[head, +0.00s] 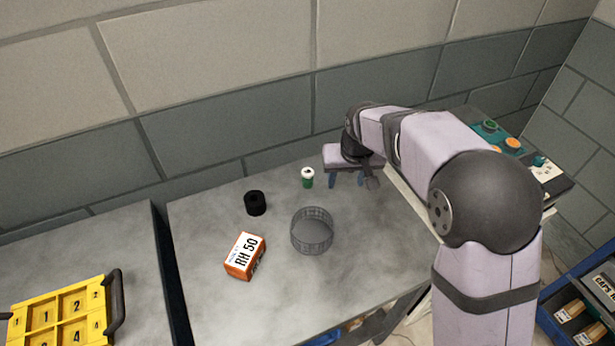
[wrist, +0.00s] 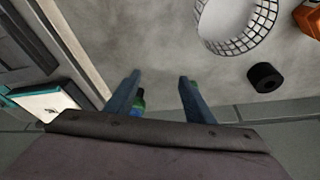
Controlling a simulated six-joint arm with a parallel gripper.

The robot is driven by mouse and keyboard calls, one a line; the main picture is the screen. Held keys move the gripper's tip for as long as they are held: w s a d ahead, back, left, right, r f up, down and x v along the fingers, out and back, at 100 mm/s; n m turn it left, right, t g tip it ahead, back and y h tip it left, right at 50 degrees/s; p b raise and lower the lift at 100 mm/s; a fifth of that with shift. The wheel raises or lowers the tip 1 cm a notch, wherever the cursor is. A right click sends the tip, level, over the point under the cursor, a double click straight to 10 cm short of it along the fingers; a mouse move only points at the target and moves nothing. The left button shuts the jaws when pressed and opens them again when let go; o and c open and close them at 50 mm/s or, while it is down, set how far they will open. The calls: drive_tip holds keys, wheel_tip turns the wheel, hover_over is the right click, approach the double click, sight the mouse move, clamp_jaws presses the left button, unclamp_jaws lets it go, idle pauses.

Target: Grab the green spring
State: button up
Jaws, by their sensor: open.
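My gripper (head: 346,183) is open and points down near the back of the grey table. Its two blue-grey fingers also show in the wrist view (wrist: 160,78), with bare table between their tips. A small dark green thing (wrist: 139,98) with blue below it shows beside the left finger in the wrist view. It is partly hidden by the gripper, and I cannot tell whether it is the green spring. A small green and white upright cylinder (head: 308,178) stands just left of my gripper in the head view. No clear coils show on either.
A round grey mesh basket (head: 312,232), black cylinder (head: 255,203) and orange box (head: 245,257) are on the table (head: 200,230). A yellow numbered tray (head: 60,312) is on the left table. A teal panel (head: 488,130) stands right, a blue crate (head: 570,318) lower right. The wall is close behind.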

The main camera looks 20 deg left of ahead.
drive_tip(key=n+y, duration=0.1)
hover_over(308, 173)
drive_tip(key=s+d, duration=0.1)
drive_tip(key=s, duration=0.1)
drive_tip(key=shift+t, duration=0.4)
drive_tip(key=shift+p+x, duration=1.8)
drive_tip(key=shift+x, duration=1.8)
drive_tip(key=shift+d, duration=0.15)
drive_tip(key=c, duration=1.2)
